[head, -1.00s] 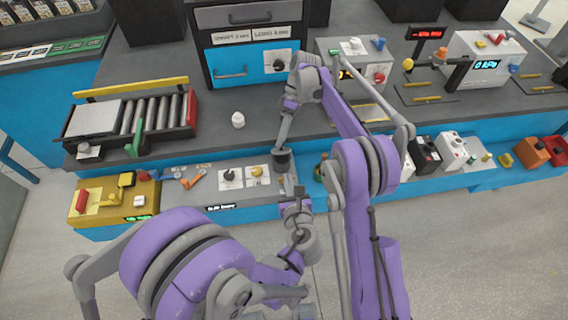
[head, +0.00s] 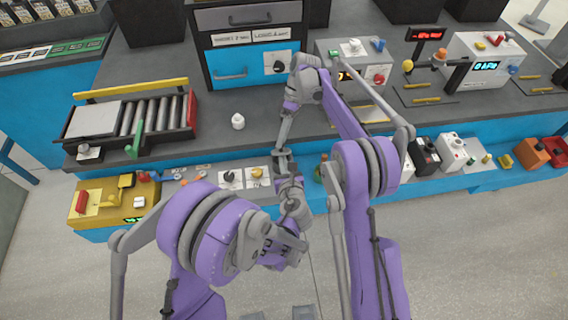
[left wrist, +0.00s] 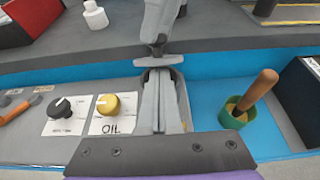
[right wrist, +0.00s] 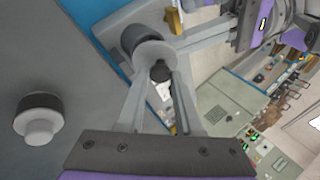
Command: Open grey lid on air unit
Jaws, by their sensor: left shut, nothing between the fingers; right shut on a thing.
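My right gripper (head: 282,146) comes down from above at the front edge of the workbench. It is shut on a small dark knob (right wrist: 160,71) below a grey disc-like part, which I take to be the grey lid (right wrist: 155,54). The lid shows edge-on in the left wrist view (left wrist: 158,62). My left gripper (left wrist: 160,85) is shut and empty, its tips close under the lid's edge, over a narrow grey box (left wrist: 184,92), which seems to be the air unit. The fingers hide most of the box's inside. Whether they touch the lid I cannot tell.
Left of the grey box, a panel holds a yellow knob (left wrist: 108,104) labelled OIL and a black knob (left wrist: 60,109). To its right is a green cup (left wrist: 236,114) with a wooden handle. A white bottle (head: 238,121) stands behind on the grey counter.

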